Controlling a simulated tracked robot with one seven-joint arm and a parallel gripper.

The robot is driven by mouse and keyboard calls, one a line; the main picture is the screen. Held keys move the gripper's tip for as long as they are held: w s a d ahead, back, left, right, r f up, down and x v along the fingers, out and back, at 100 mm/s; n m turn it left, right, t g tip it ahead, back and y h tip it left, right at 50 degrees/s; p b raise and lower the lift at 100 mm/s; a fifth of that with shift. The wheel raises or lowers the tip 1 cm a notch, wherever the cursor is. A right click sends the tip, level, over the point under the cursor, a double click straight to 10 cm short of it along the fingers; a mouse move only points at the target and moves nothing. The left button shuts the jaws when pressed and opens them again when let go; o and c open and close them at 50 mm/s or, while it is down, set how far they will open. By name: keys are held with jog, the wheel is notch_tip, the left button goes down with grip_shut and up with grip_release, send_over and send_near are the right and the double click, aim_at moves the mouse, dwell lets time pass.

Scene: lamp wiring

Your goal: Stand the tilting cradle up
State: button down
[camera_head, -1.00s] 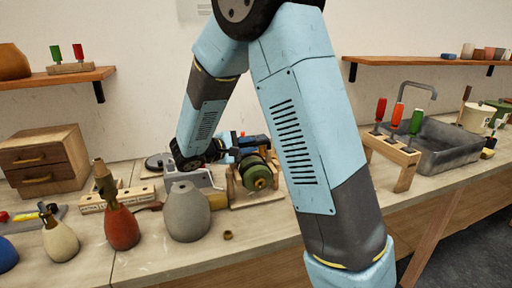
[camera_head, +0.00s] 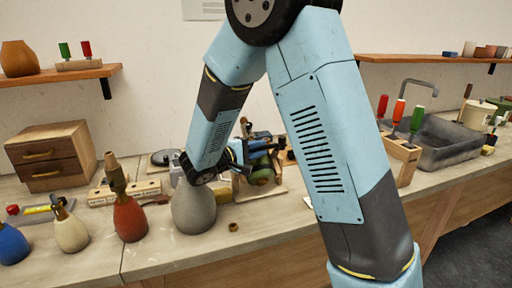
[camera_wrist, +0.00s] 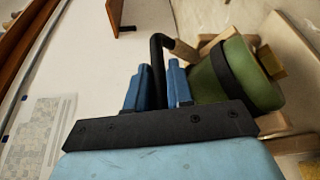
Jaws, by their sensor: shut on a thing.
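The wooden tilting cradle (camera_wrist: 288,45) holds a rounded green body with a dark band (camera_wrist: 235,75) at the right of the wrist view. In the head view the green body (camera_head: 263,175) is partly hidden by my gripper and wrist. My gripper (camera_wrist: 155,85) has its two blue fingers on either side of a black bent handle (camera_wrist: 158,55), which leads towards the cradle's wood. It is shut on this handle. The cradle's exact tilt is hard to tell because my arm covers much of it.
A grey vase (camera_head: 194,208) stands close in front of my wrist. A red bottle (camera_head: 130,218) and a cream bottle (camera_head: 71,232) stand to its left. A wooden tool rack (camera_head: 402,155) and a sink (camera_head: 450,145) are at the right.

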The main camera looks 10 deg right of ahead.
jog(key=shift+s+d+f, duration=0.1)
jog(key=shift+s+f, duration=0.5)
jog(key=shift+s, duration=0.25)
jog(key=shift+s+d+f, duration=0.15)
jog(key=shift+s+f, duration=0.7)
jog(key=shift+f, duration=0.25)
jog(key=shift+s+d+f, duration=0.15)
jog(key=shift+s+f, duration=0.7)
jog(key=shift+f, duration=0.25)
jog(key=shift+s+f, duration=0.1)
jog(key=shift+f, duration=0.2)
jog(key=c, duration=1.1)
grip_release()
jog(key=shift+a, duration=0.1)
